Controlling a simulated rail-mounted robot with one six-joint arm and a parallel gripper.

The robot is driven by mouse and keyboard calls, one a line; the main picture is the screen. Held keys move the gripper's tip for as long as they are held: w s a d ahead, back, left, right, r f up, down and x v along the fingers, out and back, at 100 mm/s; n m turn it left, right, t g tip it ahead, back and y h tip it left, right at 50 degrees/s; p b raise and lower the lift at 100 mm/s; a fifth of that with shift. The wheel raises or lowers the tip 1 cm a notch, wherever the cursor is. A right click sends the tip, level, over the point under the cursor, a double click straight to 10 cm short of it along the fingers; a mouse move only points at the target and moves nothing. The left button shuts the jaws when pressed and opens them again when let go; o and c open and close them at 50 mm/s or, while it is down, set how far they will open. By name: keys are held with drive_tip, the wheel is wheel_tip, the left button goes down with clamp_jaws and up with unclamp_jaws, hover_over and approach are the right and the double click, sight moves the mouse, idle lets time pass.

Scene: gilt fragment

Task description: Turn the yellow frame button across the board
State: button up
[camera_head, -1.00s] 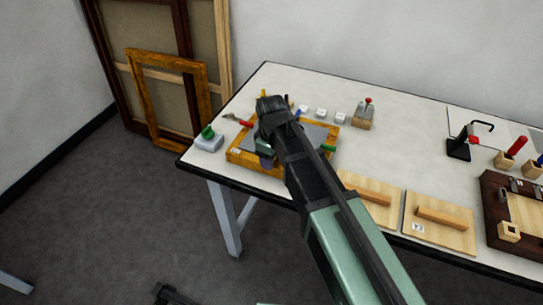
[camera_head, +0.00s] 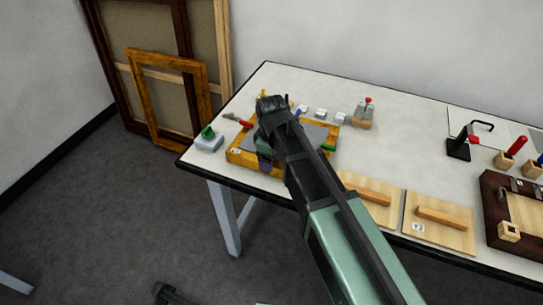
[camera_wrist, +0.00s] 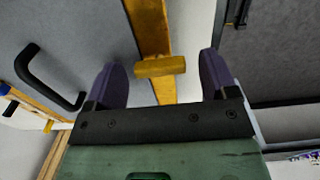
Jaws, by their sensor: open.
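The yellow frame button (camera_wrist: 160,66) is a short bar in the wrist view, crosswise on the golden frame rail (camera_wrist: 150,25). Its left end reaches the edge of the grey board; I cannot tell how far it overlaps. My gripper (camera_wrist: 163,75) is open, with one purple finger on each side of the button and visible space between. In the head view the gilt frame (camera_head: 240,156) lies around the grey board (camera_head: 316,131) at the table's left end. My gripper (camera_head: 265,163) is over the frame's near left part, and my arm hides the button there.
A black handle (camera_wrist: 45,78) rises from the board beside the left finger. A green-topped block (camera_head: 209,142) and a red-handled tool (camera_head: 236,119) are close to the frame's left. Several white blocks (camera_head: 320,113) stand behind. Wooden panels (camera_head: 440,222) lie to the right.

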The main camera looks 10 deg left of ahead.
wheel_tip(320, 180, up, 11)
drive_tip(key=p, duration=1.1)
drive_tip(key=shift+f, duration=0.1)
drive_tip(key=s+d+m, duration=0.5)
drive_tip(key=d+m, duration=0.2)
drive_tip(key=d, duration=0.5)
drive_tip(key=s+d+m, duration=0.5)
drive_tip(key=d+m, duration=0.2)
drive_tip(key=d, duration=0.4)
drive_tip(key=shift+d+f+m, duration=0.15)
drive_tip(key=shift+d+m, duration=0.25)
